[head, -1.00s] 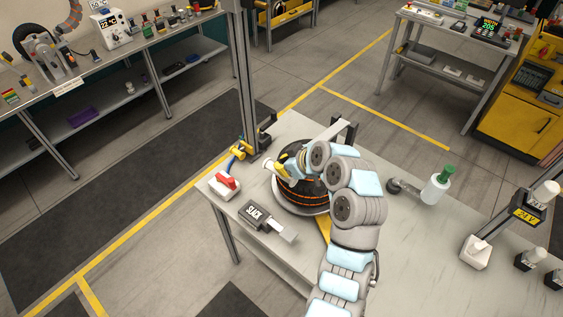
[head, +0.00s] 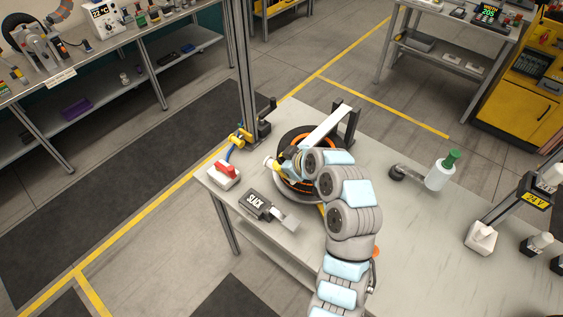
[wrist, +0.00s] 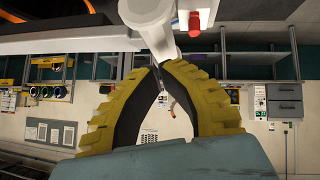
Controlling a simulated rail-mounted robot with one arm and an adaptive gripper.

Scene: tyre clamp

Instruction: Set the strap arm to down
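The strap arm (head: 328,124) is a flat white bar, hinged at a black bracket (head: 352,122) behind the tyre (head: 290,183). It reaches over the dark, orange-ringed tyre and slopes down to the left. Its near end is partly hidden by my gripper (head: 277,165). In the wrist view the bar (wrist: 60,43) crosses the top, with a pale round handle (wrist: 150,22) coming off it. My yellow fingers (wrist: 160,67) arch inward and their tips nearly meet at the handle's end. I see no clear grip around it; contact is hard to judge.
A sign reading SLACK (head: 257,201) stands at the bench's front edge. A red-topped white switch (head: 224,174) and a dark upright post (head: 248,75) are to the left. A green-capped bottle (head: 440,172) stands right.

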